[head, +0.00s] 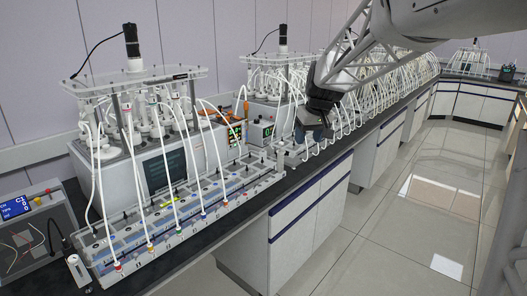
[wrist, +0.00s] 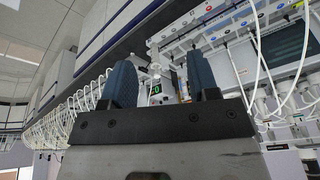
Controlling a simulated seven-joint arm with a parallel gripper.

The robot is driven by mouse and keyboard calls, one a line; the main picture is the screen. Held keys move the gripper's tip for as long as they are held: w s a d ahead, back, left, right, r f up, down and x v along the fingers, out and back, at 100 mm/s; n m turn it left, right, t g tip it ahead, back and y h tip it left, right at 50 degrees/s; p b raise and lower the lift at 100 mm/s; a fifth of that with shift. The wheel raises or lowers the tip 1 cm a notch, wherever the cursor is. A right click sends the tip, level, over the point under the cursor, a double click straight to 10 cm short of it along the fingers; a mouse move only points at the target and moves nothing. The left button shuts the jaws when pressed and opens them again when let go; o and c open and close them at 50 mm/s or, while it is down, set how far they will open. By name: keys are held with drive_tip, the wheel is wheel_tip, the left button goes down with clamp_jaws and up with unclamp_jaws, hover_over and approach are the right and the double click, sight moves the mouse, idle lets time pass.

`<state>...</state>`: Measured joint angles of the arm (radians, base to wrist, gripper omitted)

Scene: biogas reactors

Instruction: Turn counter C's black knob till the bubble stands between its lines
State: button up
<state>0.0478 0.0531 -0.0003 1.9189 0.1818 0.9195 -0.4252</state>
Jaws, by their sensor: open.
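My gripper (head: 308,136) hangs at the near end of the arm, over the bench edge, just right of the long row of clear gas counters (head: 175,215). In the wrist view its two blue-grey fingers (wrist: 161,80) stand wide apart with nothing held between them. Beyond the gap is a small white device with a green-digit display (wrist: 155,88). The counter row also shows at the upper right of the wrist view (wrist: 225,32). Letters on the counters are too small to read, so I cannot pick out counter C. Its black knob, bubble and lines cannot be made out.
A reactor bath (head: 150,160) with bottles and white tubes stands behind the counters. White tubes arch over the row. A box with a blue screen (head: 22,208) is at the far left. More tubed rigs (head: 400,65) continue along the bench. The floor (head: 410,220) is clear.

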drive_tip(key=w+d+f+n, duration=0.1)
drive_tip(key=w+f, duration=0.4)
drive_tip(key=w, duration=0.7)
drive_tip(key=w+d+f+n+y, duration=0.1)
drive_tip(key=w+f, duration=0.4)
drive_tip(key=w, duration=0.6)
drive_tip(key=w+d+f+n, duration=0.1)
drive_tip(key=w+f, duration=0.3)
drive_tip(key=w, duration=0.8)
drive_tip(key=w+a+f, duration=0.1)
drive_tip(key=a, duration=0.4)
drive_tip(key=shift+a+f+t, duration=0.2)
drive_tip(key=shift+a+t, duration=0.2)
drive_tip(key=shift+f, duration=0.1)
drive_tip(key=shift+x, duration=3.75)
drive_tip(key=shift+d, duration=0.1)
